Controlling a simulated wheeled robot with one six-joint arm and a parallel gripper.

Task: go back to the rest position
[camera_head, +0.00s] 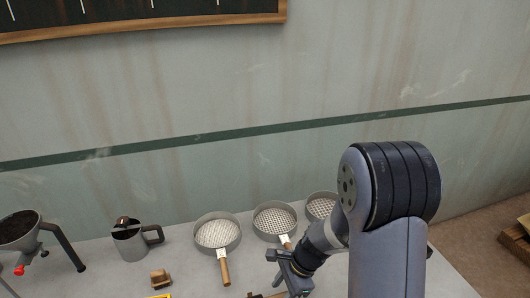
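My arm rises at the right of the head view and reaches down to the left over the table. My gripper (280,271) is dark and small, low over the front part of the table, just below the handle of the middle sieve. The picture does not show clearly whether its fingers are apart or closed, or whether anything is between them. My arm covers part of the table on the right.
On the grey table (187,262) stand a hopper (22,232) at far left, a metal jug (128,244), a small wooden block (160,278), and sieves: left (217,233), middle (274,220), right (320,206). The wall (240,120) is behind. A wooden pallet (517,240) is at far right.

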